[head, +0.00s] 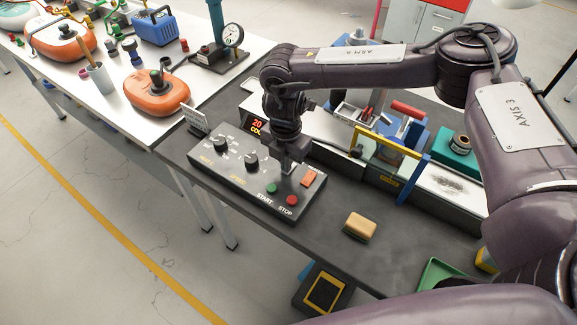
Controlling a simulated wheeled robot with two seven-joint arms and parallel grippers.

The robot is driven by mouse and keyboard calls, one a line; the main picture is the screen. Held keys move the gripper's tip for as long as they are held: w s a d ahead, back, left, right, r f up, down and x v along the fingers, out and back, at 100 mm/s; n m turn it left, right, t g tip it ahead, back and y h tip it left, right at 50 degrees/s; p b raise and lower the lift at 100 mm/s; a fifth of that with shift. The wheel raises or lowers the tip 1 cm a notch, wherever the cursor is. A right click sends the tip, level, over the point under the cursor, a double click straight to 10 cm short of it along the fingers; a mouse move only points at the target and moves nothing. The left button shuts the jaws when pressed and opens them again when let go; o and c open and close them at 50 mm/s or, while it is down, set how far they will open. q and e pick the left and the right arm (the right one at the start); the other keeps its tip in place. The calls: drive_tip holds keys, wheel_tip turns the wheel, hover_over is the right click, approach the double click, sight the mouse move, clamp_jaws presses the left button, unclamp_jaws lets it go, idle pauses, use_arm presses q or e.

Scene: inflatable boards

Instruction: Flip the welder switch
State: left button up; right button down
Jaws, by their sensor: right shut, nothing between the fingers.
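The welder's control box (235,183) is a grey slanted panel on the dark bench. It bears two black knobs, a green START button (272,188), a red STOP button (292,200) and an orange-red rocker switch (308,178) at its right end. My right gripper (287,167) points down over the right part of the panel, just left of the rocker switch and above the green button. It is shut and empty. Its fingertips hide part of the panel, and I cannot tell whether they touch it. My left gripper is not in view.
Behind the box stand a red-digit display (257,127) and the welder with a blue-and-yellow frame (390,150). A tan sponge-like block (360,226) lies on the bench at front right. A green tray (438,272) is nearer. A white table (120,80) with orange inflatables is at left.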

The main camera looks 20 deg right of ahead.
drive_tip(key=shift+f, duration=0.3)
wheel_tip(320, 180, up, 7)
drive_tip(key=p, duration=0.5)
drive_tip(key=shift+r+p, duration=0.1)
drive_tip(key=shift+p, duration=0.3)
idle(0.3)
